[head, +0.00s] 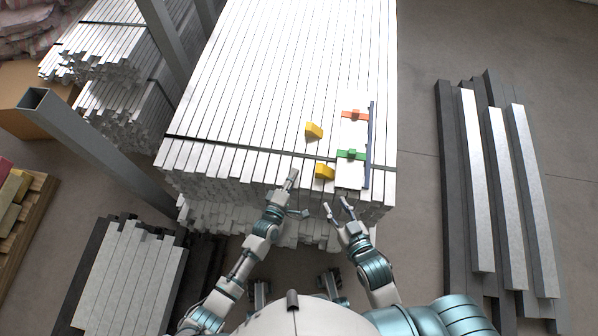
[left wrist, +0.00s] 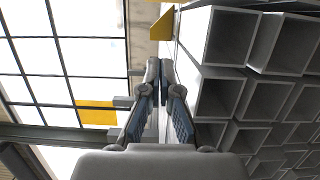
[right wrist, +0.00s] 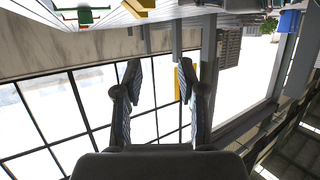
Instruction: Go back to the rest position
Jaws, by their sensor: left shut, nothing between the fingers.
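My left gripper (head: 291,180) is at the front edge of the stack of pale square tubes, left of the lower yellow block. In the left wrist view its fingers (left wrist: 160,70) are together with nothing between them. My right gripper (head: 336,206) is in front of the stack's near edge, below the yellow blocks. In the right wrist view its fingers (right wrist: 160,75) are apart and empty. The stack of tubes (head: 260,70) fills the upper middle of the head view.
Two yellow blocks (head: 314,130) (head: 324,172) lie on the stack beside a white plate with an orange part (head: 355,115), a green part (head: 351,155) and a dark bar (head: 370,145). A grey post (head: 100,150) slants at left. Dark and pale beams (head: 500,190) lie at right.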

